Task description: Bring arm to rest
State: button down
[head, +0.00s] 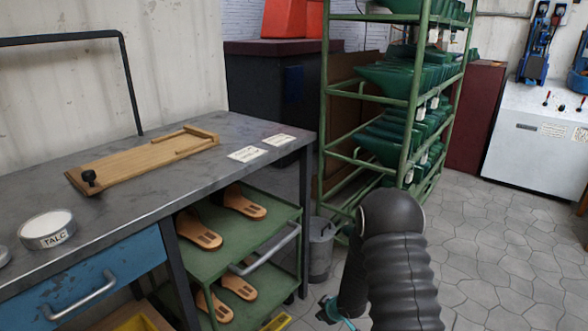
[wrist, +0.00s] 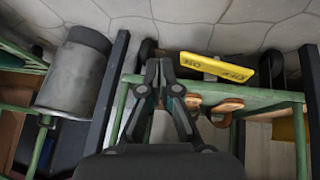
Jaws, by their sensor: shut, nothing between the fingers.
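My gripper (wrist: 159,75) shows in the wrist view with its fingers closed together and nothing between them. It points toward the green cart frame and the tiled floor beyond. In the head view my dark arm reaches down at the lower middle, to the right of the bench and green cart. Only a small teal part near my arm's end shows there, and the fingertips are hard to make out.
A metal bench (head: 120,165) at left bears a wooden board (head: 140,160) and a talc tin (head: 47,229). A green cart (head: 255,240) holds several tan soles. A grey bin (head: 321,252) and green rack (head: 412,110) stand close to my arm. The tiled floor (head: 500,260) at right is clear.

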jog(key=s+d+r+m+g+h, duration=0.2)
jog(key=s+d+h, duration=0.1)
jog(key=s+d, duration=0.2)
jog(key=s+d+r+m+g+h+p, duration=0.1)
jog(key=s+d+r+m, duration=0.1)
jog(key=s+r, duration=0.35)
jog(key=s+d+r+m+g+h, duration=0.1)
jog(key=s+d+r+m, duration=0.15)
jog(key=r, duration=0.55)
jog(key=s+a+r+m+t+p, duration=0.1)
jog(key=s+r, duration=0.6)
jog(key=r, duration=0.3)
jog(key=s+a+r+m+t+y+p, duration=0.1)
jog(key=s+r, duration=0.6)
jog(key=r, duration=0.4)
jog(key=s+a+r+m+t+p, duration=0.1)
jog(key=s+r+t+p, duration=0.1)
jog(key=s+r, duration=0.5)
notch_tip(320, 180, up, 3)
jog(key=shift+r+y, duration=0.2)
jog(key=shift+y, duration=0.2)
jog(key=shift+m, duration=0.25)
